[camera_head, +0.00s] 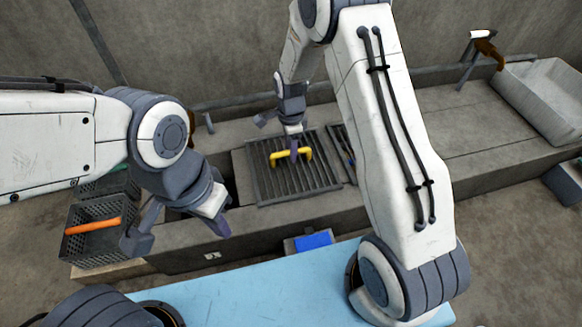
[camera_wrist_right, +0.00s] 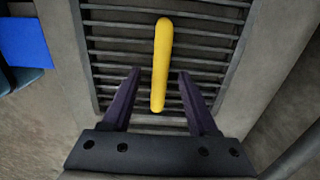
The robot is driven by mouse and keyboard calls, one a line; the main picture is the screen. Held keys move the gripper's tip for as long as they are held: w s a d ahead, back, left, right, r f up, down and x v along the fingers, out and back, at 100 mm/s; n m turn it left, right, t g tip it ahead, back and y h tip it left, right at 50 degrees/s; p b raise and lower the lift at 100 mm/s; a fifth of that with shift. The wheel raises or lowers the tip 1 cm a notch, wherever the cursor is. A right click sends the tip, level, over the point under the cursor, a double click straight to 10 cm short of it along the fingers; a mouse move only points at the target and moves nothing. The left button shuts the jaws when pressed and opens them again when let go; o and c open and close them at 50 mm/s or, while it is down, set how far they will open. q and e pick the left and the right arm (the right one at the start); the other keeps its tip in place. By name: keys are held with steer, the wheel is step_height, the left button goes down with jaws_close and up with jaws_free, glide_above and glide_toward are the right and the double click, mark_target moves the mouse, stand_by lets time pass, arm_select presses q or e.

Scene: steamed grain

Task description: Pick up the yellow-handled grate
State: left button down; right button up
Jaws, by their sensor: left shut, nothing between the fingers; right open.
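The dark slatted grate (camera_head: 265,185) lies on the stone counter, with a yellow handle (camera_head: 304,152) raised across its middle. In the right wrist view the yellow handle (camera_wrist_right: 161,60) runs up the picture, lined up with the gap between the fingers, above the grate's bars (camera_wrist_right: 205,50). My right gripper (camera_head: 285,140) is open and empty just above the handle. In the right wrist view its two dark fingers (camera_wrist_right: 159,74) are on either side of the handle's near end. How deep the handle sits between them is unclear. My left gripper (camera_head: 178,228) is shut and empty, left of the grate.
A second dark grate (camera_head: 343,148) lies right of the first, partly hidden by my right arm. A dark crate with an orange handle (camera_head: 92,227) stands at the left. A grey basin (camera_head: 545,95) sits at the far right. A light blue surface (camera_head: 270,290) is in front.

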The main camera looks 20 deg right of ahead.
step_height(320, 180, down, 2)
steer(key=shift+f+b, duration=0.1)
steer(key=shift+b, duration=0.25)
jaws_close()
stand_by(1.1)
